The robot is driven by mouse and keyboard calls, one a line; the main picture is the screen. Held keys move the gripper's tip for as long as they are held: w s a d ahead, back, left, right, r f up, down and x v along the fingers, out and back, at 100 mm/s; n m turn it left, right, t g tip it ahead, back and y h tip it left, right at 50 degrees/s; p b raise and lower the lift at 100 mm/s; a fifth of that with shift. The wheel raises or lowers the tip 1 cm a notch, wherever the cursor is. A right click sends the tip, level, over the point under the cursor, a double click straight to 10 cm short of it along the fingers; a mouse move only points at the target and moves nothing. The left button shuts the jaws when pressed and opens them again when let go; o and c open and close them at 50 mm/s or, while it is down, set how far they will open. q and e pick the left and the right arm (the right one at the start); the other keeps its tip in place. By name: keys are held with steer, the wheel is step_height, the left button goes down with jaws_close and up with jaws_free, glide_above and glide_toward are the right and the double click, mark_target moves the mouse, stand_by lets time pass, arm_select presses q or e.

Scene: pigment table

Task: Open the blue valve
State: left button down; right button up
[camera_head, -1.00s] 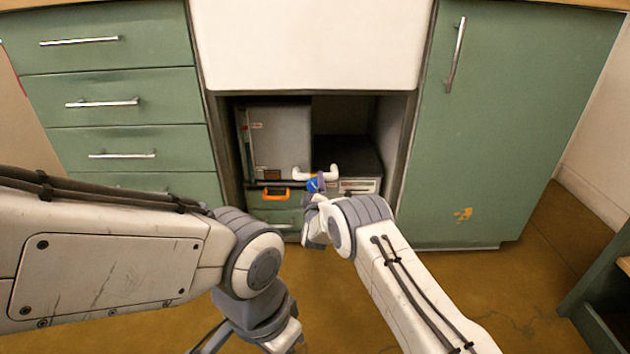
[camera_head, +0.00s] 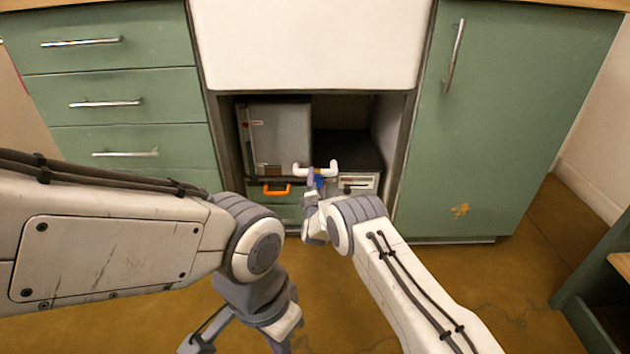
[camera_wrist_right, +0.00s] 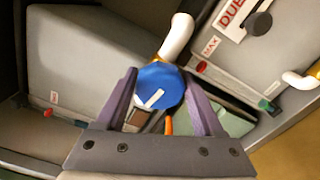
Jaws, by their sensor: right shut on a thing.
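The blue valve (camera_wrist_right: 156,92) is a round blue knob with a white mark, on the white pipe (camera_wrist_right: 178,38). In the head view the blue valve (camera_head: 319,182) is small and partly hidden by my right gripper (camera_head: 311,188), below the white pipe (camera_head: 316,170). In the right wrist view my right gripper (camera_wrist_right: 160,88) has one purple finger on each side of the knob and is shut on it. The white mark slants up to the right in that view. My left gripper (camera_head: 238,340) is at the bottom, partly cut off, away from the valve.
The valve is at an open bay between green drawers (camera_head: 120,110) and a green cabinet door (camera_head: 500,120). A grey box (camera_head: 280,138) stands in the bay. An orange handle (camera_head: 277,190) is left of the valve. A white labelled panel (camera_head: 357,183) is right.

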steer(key=shift+f+n, duration=0.1)
steer(key=shift+n, duration=0.6)
steer(key=o, duration=1.4)
steer(key=shift+c, duration=0.2)
steer(key=shift+s+r+p, duration=0.2)
steer(key=shift+s+p, duration=0.35)
steer(key=shift+p, duration=0.05)
steer(key=s+p, duration=0.5)
steer(key=s, duration=0.4)
steer(key=shift+s+f, duration=0.15)
steer(key=shift+s, duration=0.1)
